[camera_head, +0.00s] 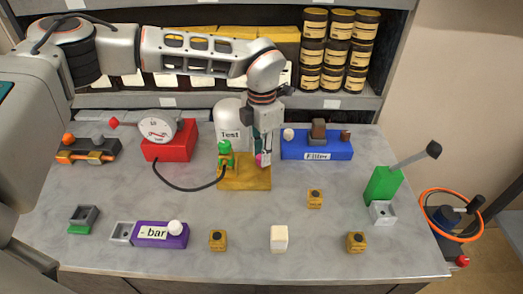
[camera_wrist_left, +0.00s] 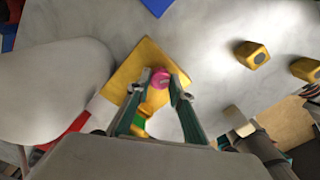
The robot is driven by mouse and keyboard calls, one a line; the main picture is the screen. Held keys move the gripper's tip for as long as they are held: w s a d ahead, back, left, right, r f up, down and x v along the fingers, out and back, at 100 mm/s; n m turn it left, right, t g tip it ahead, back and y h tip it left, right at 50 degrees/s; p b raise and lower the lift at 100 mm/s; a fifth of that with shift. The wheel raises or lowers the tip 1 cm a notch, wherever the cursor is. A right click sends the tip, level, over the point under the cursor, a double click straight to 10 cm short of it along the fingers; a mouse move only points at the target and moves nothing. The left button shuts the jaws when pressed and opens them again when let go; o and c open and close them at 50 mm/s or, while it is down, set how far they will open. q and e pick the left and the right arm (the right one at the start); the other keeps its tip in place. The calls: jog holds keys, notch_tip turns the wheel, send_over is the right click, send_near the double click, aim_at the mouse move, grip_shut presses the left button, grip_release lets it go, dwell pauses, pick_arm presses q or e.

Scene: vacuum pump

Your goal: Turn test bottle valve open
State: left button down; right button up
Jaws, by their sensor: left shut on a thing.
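The white test bottle (camera_head: 229,113), labelled "Test", stands at the back of a yellow base (camera_head: 243,182). A green fitting (camera_head: 225,158) is at the base's left, and a pink knob (camera_head: 259,160) is at its right. My left gripper (camera_head: 264,155) reaches down beside the bottle, shut on the pink knob. In the left wrist view, the knob (camera_wrist_left: 160,82) shows between the fingertips of my left gripper (camera_wrist_left: 163,84), with the bottle (camera_wrist_left: 55,75) at the left. The fingers partly hide the knob in the head view. My right gripper is not in view.
A red gauge box (camera_head: 168,145) with a black hose to the green fitting stands left. A green pump with a lever (camera_head: 384,186) is at the right. Small blocks lie in front, with clear tabletop between.

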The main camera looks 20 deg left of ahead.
pick_arm(q)
jog(key=n, duration=0.6)
jog(key=shift+n, duration=0.3)
dwell(0.4)
jog(key=c, duration=1.8)
grip_release()
jog(key=shift+r, duration=0.1)
notch_tip(320, 180, up, 12)
jog(key=shift+f, duration=0.1)
